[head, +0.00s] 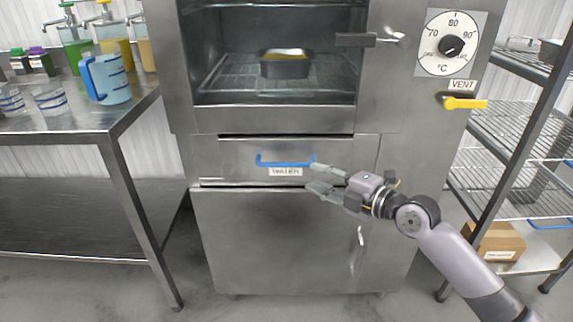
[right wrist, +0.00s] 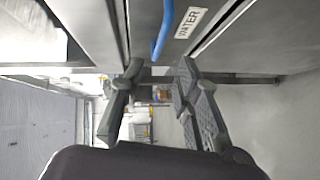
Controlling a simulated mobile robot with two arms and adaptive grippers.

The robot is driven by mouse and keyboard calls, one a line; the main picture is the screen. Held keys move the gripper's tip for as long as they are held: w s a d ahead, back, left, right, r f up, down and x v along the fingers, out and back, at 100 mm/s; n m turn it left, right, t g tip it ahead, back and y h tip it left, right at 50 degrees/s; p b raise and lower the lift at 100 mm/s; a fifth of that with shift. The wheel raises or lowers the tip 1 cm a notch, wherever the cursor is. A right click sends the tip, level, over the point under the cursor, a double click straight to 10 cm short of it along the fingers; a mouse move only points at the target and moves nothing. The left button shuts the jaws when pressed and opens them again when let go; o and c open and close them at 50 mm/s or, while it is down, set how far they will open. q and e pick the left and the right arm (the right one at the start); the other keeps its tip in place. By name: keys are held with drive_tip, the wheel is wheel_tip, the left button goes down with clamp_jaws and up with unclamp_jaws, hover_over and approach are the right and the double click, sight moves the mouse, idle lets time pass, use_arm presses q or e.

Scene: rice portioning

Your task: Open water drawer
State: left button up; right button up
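The water drawer (head: 230,152) is a steel front below the oven chamber, with a blue handle (head: 285,164) and a WATER label (head: 285,172) under it. The drawer front looks closed, nearly flush with the cabinet. My right gripper (head: 314,178) is open at the right end of the handle, its fingers pointing left. In the right wrist view the blue handle (right wrist: 164,28) and the WATER label (right wrist: 190,22) lie beyond the open fingers (right wrist: 158,76). Nothing is between the fingers. I cannot tell whether a finger touches the handle. My left gripper is not in view.
A steel table (head: 120,118) with a blue measuring jug (head: 112,84) stands at the left. A wire shelf rack (head: 515,125) stands at the right. Above are a yellow vent lever (head: 465,103) and a temperature dial (head: 450,45). A pan (head: 285,68) sits in the open chamber.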

sight(289, 166)
drive_tip(key=x, duration=0.9)
drive_tip(key=shift+w+a+f, duration=0.1)
drive_tip(key=shift+w+a, duration=0.1)
drive_tip(key=shift+w, duration=0.15)
drive_tip(key=shift+w+a+b, duration=0.3)
drive_tip(key=shift+w+a, duration=0.05)
drive_tip(key=shift+a, duration=0.15)
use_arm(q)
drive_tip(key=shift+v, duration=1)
use_arm(e)
clamp_jaws()
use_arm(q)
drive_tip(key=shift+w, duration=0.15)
use_arm(e)
drive_tip(key=shift+f, duration=0.1)
